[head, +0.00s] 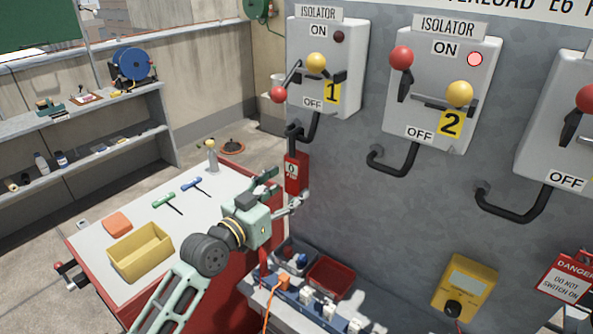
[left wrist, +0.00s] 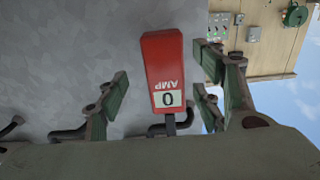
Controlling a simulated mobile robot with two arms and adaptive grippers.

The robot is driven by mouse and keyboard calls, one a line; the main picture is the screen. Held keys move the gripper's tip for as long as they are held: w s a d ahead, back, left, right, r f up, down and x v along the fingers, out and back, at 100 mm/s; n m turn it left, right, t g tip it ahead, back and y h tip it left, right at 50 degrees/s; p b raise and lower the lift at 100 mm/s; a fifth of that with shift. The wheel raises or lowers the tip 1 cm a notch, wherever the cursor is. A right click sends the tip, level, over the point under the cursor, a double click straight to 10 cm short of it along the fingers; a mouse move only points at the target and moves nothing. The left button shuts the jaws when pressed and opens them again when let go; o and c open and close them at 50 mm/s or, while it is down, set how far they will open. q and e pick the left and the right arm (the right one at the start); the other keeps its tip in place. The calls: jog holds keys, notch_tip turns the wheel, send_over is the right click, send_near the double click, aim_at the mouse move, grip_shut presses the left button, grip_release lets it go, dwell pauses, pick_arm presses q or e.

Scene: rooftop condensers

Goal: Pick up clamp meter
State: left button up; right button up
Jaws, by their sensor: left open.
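The clamp meter (head: 294,172) is a red, upright body beside the grey isolator panel, below isolator 1. In the left wrist view the clamp meter (left wrist: 164,70) shows a small display and the letters AMP. My left gripper (head: 284,188) is open close to the meter in the head view. In the left wrist view the meter lies between the open fingers of my left gripper (left wrist: 163,92), with gaps on both sides. I cannot tell how far the fingertips reach past it. My right gripper is not in view.
A grey tray (head: 290,262) and red tray (head: 331,279) sit below.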

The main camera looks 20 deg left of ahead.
aim_at(292, 182)
pick_arm(q)
jog(key=x, duration=0.1)
jog(key=p+x, duration=0.1)
jog(key=x, duration=0.2)
jog(key=shift+w+a+r+p, duration=0.1)
jog(key=shift+w+a+p, duration=0.15)
jog(key=shift+w+p, duration=0.1)
jog(key=shift+w+d, duration=0.15)
jog(key=shift+w, duration=0.2)
jog(key=c, duration=1.3)
jog(key=shift+c, duration=0.5)
